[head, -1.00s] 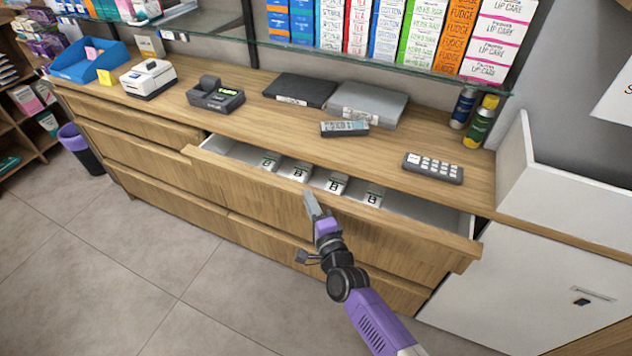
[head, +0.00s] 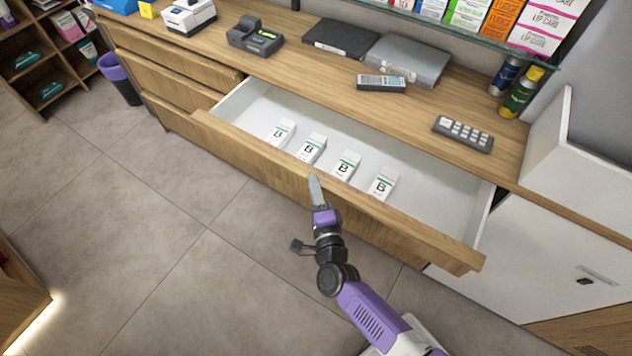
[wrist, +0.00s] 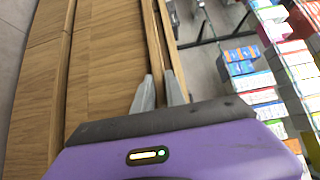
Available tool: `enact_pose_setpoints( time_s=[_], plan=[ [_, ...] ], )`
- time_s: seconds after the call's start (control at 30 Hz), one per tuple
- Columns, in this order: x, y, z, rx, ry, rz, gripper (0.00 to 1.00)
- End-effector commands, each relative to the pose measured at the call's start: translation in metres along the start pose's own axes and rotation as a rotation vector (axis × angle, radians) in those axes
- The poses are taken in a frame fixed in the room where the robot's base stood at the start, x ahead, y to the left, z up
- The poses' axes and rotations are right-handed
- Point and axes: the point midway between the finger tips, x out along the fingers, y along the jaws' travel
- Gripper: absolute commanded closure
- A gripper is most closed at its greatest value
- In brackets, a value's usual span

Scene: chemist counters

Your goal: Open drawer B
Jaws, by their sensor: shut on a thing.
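The drawer (head: 390,222) with a wooden front stands well open in the head view. Its white inside holds a row of several small white boxes marked B (head: 312,148), with green bands. My gripper (head: 315,186) is at the top edge of the drawer front, near its middle. In the wrist view my gripper (wrist: 160,92) has its two grey fingers either side of the thin front panel (wrist: 153,45), shut on it. The far finger is partly hidden behind the panel in the head view.
The wooden counter top (head: 300,75) above carries a card terminal (head: 255,36), a grey folder-like box (head: 405,60), a handset (head: 381,83) and a keypad (head: 463,133). A purple bin (head: 120,80) stands at the left. The tiled floor in front is clear.

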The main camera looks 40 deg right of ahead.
Motion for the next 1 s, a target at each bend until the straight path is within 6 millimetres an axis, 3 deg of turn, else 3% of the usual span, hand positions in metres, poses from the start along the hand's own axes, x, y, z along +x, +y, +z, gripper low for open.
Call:
enact_pose_setpoints(
  time_s=[0.17,0.2,0.23,0.63,1.0],
  plan=[
    [-0.001,0.002,0.000,0.001,-0.001,0.003,1.00],
    [-0.001,0.002,0.000,0.001,-0.001,0.003,0.80],
    [-0.001,0.002,0.000,0.001,-0.001,0.003,0.75],
    [-0.006,0.002,0.000,0.000,-0.001,0.002,0.75],
    [-0.062,0.003,0.000,0.001,0.000,0.004,0.75]
  ],
)
